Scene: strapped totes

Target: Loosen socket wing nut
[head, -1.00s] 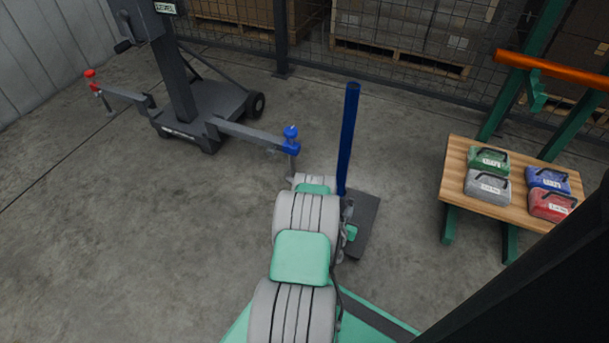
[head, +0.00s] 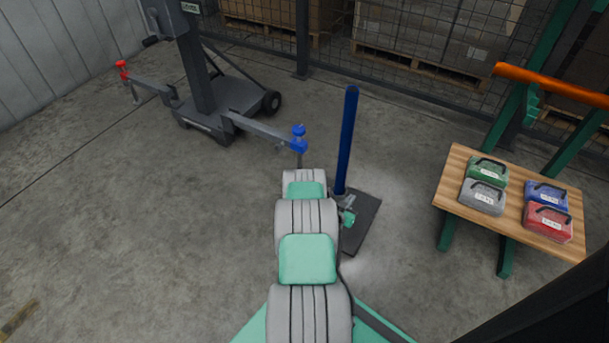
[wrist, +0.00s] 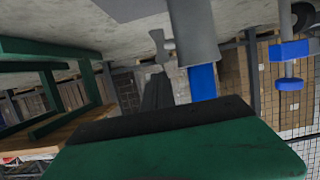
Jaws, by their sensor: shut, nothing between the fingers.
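A blue pole (head: 347,140) stands upright on a dark base plate (head: 366,222). In the wrist view, which looks upside down, its grey socket (wrist: 192,35) holds the blue pole (wrist: 203,82). A grey wing nut (wrist: 160,45) sticks out from the socket's left side there; in the head view it is too small to make out surely. My gripper (wrist: 165,122) fills the bottom of the wrist view as a green body with a dark edge. It is shut and empty, with a visible gap to the wing nut. My arm reaches toward the pole's foot.
A grey wheeled lifter (head: 222,105) stands at the back left, its arms ending in red (head: 122,68) and blue (head: 299,138) fittings. A mesh fence stands behind. The floor at the left is clear.

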